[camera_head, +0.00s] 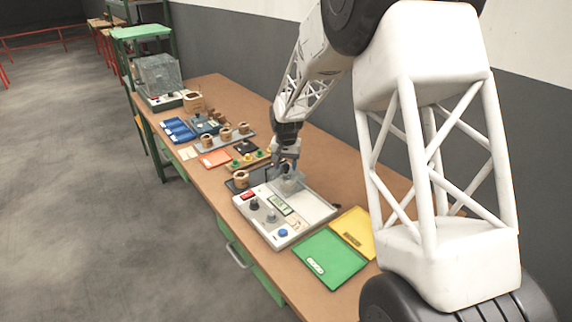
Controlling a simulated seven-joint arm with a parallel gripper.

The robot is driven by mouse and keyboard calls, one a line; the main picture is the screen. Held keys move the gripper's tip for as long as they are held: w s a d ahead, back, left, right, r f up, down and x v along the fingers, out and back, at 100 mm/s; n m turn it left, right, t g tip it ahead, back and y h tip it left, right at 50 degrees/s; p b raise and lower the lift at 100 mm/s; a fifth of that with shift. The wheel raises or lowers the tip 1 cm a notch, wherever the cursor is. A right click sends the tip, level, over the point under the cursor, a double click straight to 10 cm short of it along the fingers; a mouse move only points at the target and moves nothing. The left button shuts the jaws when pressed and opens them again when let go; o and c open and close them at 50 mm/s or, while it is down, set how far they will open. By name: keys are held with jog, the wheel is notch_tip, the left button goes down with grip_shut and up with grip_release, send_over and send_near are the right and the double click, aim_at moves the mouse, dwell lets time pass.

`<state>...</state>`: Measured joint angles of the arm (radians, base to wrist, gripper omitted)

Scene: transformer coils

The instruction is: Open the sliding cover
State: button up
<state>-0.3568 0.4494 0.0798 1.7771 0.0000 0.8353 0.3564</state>
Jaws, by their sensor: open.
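A small clear part (290,184), which looks like the sliding cover, is at the box's back edge. My gripper (284,168) points down just above and behind this clear part, with its jaws open. Whether a finger touches the cover is too small to tell. The cover's exact position along its slide is not clear, as my gripper partly hides it.
A green tray (330,258) and a yellow tray (355,232) lie right of the box. A copper coil (241,179) stands close on its left.

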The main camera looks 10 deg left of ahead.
jog(key=shift+c, duration=0.2)
grip_shut()
jog(key=s+d, duration=0.8)
jog(key=d, duration=0.1)
jog(key=shift+s, duration=0.4)
dwell(0.3)
jog(key=shift+o, duration=0.2)
grip_release()
